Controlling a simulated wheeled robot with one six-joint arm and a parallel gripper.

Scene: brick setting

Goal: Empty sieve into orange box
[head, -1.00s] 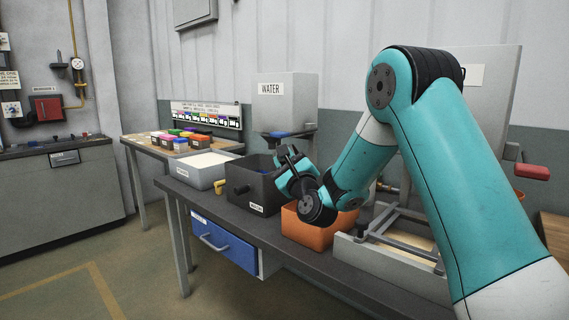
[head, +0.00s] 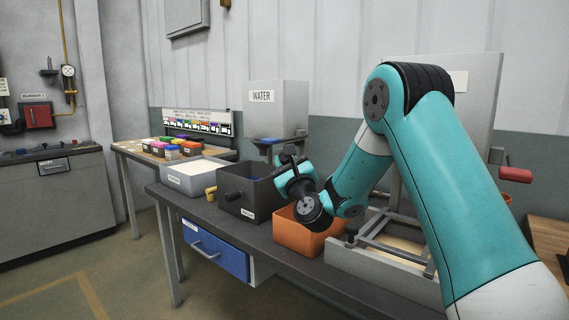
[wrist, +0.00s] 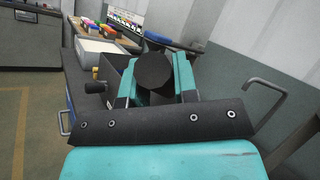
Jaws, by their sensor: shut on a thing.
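The orange box (head: 298,240) stands open on the dark workbench, right of a dark grey box. My wrist covers part of its opening, so its contents are hidden. My gripper (head: 291,160) is above the gap between the dark box and the orange box. It is shut on a dark thing that appears to be the sieve. In the wrist view, only a dark round face (wrist: 154,72) of it shows between the two teal fingers (wrist: 155,85). Its mesh and anything in it are hidden.
The dark grey box (head: 262,197) has a black knob and a yellow tap. A white tray (head: 190,182) stands left of it. A grey frame device (head: 385,265) is right of the orange box. The WATER tank (head: 276,110) is behind. Floor left of the bench is clear.

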